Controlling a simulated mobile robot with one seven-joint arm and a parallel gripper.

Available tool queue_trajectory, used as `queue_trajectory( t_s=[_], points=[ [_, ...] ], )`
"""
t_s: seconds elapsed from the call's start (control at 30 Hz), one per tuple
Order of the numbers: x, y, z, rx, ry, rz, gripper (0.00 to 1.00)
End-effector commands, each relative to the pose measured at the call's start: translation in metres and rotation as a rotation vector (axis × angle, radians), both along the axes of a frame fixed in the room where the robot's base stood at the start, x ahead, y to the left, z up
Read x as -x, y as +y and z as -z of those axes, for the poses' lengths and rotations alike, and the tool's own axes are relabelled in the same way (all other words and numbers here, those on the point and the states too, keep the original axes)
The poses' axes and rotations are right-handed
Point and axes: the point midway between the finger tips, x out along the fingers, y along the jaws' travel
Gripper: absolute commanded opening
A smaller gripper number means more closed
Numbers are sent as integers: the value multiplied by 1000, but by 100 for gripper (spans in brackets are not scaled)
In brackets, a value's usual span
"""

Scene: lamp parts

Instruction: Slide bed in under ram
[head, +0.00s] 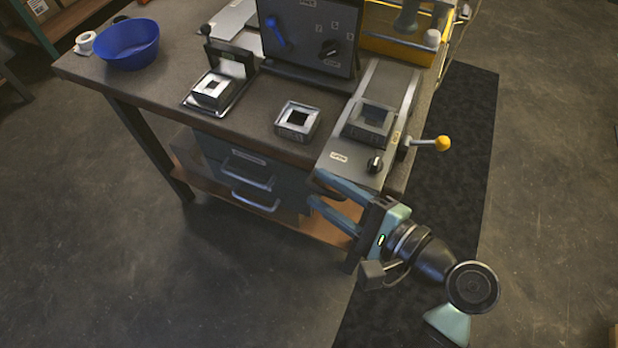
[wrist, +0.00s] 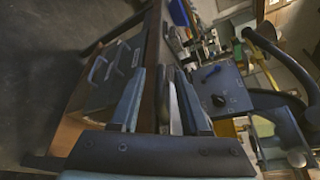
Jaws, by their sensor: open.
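A dark block with a square recess, apparently the bed (head: 370,122), sits on a long grey machine base (head: 345,160) at the table's right end. A black knob (head: 375,164) is on the base's front, and a lever with a yellow ball (head: 442,143) sticks out to the right. A grey upright part (head: 406,18), possibly the ram, shows at the top edge; I cannot tell for sure. My gripper (head: 314,188) is open and empty, in front of the table's front edge, touching nothing I can make out. Its two blue fingers also show in the wrist view (wrist: 160,72).
A square-holed block (head: 297,120) stands left of the base, and another fixture (head: 213,90) sits farther left. A dark panel (head: 312,38) with a blue handle stands behind. A blue bowl (head: 128,45) is at the far left. Drawers (head: 250,175) hang below the tabletop.

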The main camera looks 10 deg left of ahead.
Motion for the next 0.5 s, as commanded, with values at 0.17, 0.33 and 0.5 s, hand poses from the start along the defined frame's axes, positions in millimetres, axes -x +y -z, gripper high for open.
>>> queue_trajectory(
  t_s=[0.17, 0.33, 0.5],
  points=[
    [-16, 21, 6, 1, -1, -2, 46],
    [-22, 29, 8, 1, -1, 0, 46],
    [-23, 30, 8, 1, -1, 1, 46]
  ],
)
